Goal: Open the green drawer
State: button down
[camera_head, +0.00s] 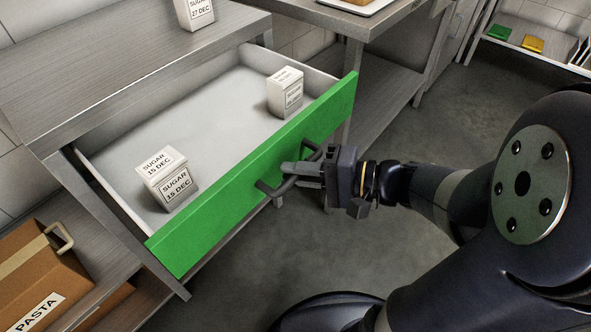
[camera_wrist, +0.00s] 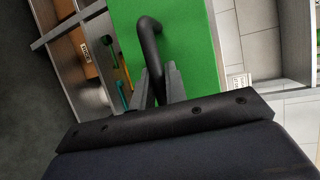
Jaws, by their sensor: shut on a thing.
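The green drawer (camera_head: 247,180) stands pulled well out from under a steel table, its grey inside in plain sight. Its green front also shows in the wrist view (camera_wrist: 190,50). A dark bar handle (camera_head: 268,188) is on the front; it shows in the wrist view (camera_wrist: 148,28) too. My gripper (camera_head: 297,173) is shut on the handle, from in front of the drawer; its fingers show in the wrist view (camera_wrist: 160,88). Inside the drawer, a white sugar box (camera_head: 167,182) stands near the left end and another white box (camera_head: 285,95) near the right end.
A brown pasta carton (camera_head: 42,275) sits on a lower shelf at left. A second steel table (camera_head: 385,85) stands to the right. The floor (camera_head: 430,120) in front is clear.

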jog(key=c, duration=1.4)
grip_release()
jog(key=shift+c, duration=0.2)
jog(key=shift+d, duration=0.1)
jog(key=p+v, duration=0.1)
jog(key=v, duration=0.9)
jog(key=shift+d+p, duration=0.3)
jog(key=shift+r, duration=0.1)
jog(key=shift+a, duration=0.15)
jog(key=shift+b+x, duration=0.8)
jog(key=shift+x, duration=4.45)
jog(key=shift+s, duration=0.1)
